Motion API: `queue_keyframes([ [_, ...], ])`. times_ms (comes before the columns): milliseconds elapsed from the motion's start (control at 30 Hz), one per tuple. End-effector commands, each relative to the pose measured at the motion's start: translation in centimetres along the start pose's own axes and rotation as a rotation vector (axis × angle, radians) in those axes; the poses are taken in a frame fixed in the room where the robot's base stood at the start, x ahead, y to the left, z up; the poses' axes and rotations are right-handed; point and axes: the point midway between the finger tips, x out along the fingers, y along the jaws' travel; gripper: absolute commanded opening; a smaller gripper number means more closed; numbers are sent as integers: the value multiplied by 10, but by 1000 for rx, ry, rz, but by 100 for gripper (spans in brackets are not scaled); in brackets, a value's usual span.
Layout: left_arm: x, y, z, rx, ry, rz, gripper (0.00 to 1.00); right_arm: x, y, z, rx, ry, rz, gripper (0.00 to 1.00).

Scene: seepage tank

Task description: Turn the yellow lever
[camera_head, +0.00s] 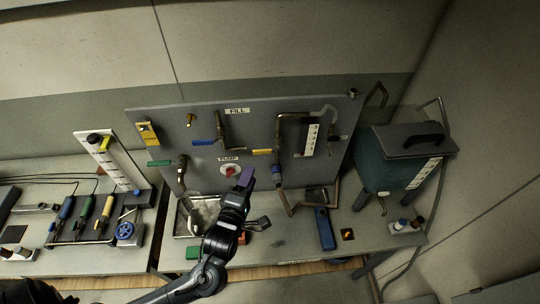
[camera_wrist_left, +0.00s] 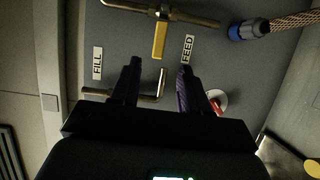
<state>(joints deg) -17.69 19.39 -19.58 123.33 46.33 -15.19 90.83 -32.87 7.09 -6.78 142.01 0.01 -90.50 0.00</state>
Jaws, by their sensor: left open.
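The yellow lever (camera_head: 262,151) sticks out to the left from a brass pipe on the grey upright panel (camera_head: 345,130). In the left wrist view the yellow lever (camera_wrist_left: 159,42) hangs from the brass pipe, beyond the gap between my fingers. My left gripper (camera_head: 246,178) is in front of the panel, below and a little left of the lever in the head view. Its two dark purple fingers (camera_wrist_left: 158,82) are apart, with nothing held between them. My right gripper is not in view.
A red knob (camera_head: 230,170) and a blue-handled lever (camera_head: 204,142) are near on the panel. A blue fitting (camera_head: 276,172) sits below the yellow lever. A green lever (camera_head: 160,163) is farther left. A tank (camera_head: 390,160) stands at the right, and a blue handheld device (camera_head: 325,229) lies on the bench.

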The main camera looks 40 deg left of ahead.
Motion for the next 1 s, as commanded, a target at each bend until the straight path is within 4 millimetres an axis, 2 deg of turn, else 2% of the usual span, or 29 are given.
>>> queue_keyframes([
  [133, 12, 2, 1, 1, -1, 9, 46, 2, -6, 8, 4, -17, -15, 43],
  [700, 94, 3, 1, 1, -2, 7, 46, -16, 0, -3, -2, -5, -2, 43],
  [1000, 109, 1, 1, -1, -2, 5, 46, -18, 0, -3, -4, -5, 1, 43],
])
